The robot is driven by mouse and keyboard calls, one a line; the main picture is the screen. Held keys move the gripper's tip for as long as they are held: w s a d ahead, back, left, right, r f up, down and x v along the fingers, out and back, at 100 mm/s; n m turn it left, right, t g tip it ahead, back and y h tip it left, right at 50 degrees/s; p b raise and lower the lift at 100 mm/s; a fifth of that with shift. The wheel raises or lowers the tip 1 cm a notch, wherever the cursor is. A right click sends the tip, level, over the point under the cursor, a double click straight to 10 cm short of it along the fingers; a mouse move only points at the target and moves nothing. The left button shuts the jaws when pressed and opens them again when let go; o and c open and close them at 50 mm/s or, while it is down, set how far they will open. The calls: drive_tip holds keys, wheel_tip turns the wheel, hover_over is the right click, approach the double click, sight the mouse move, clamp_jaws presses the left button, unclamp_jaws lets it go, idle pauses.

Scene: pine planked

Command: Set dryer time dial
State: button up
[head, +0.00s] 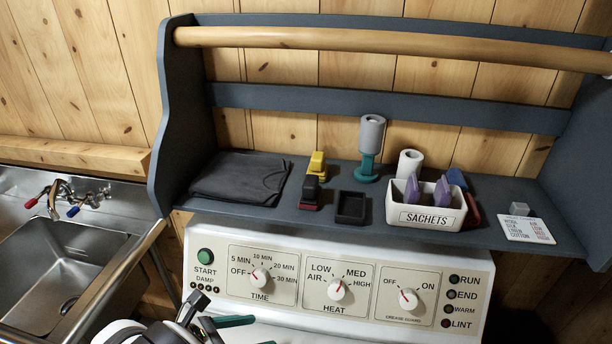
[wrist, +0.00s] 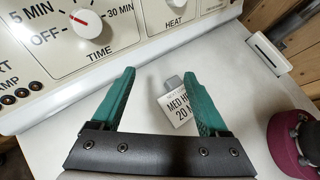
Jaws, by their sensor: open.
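The dryer's time dial (head: 260,279) is a white knob with a red pointer line on the cream panel, left of the heat dial. It also shows at the top left of the wrist view (wrist: 89,26). Its pointer leans up and left, toward the OFF and 5 MIN side; the exact setting is hard to read. My gripper (head: 251,332) has teal fingers, below the panel in the head view. In the wrist view my gripper (wrist: 159,73) is open and empty, with the dial ahead and left of the fingers, apart from them. A card (wrist: 179,108) reading "MED H…" and "20 M…" is partly hidden by a finger.
The heat dial (head: 336,289) and grease guard dial (head: 408,298) sit to the right; the green start button (head: 205,256) is at left. A shelf (head: 285,216) with stamps and a sachet box (head: 423,205) overhangs behind. A magenta object (wrist: 288,145) stands at right.

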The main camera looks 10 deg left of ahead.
drive_tip(key=s+a+f+m+t+y, duration=0.15)
drive_tip(key=s+a+t, duration=0.25)
drive_tip(key=a+t, duration=0.5)
approach(257, 281)
drive_tip(key=shift+m, duration=0.45)
drive_tip(key=x, duration=0.8)
drive_tip(key=shift+w, duration=0.15)
drive_tip(key=shift+c, duration=0.3)
clamp_jaws()
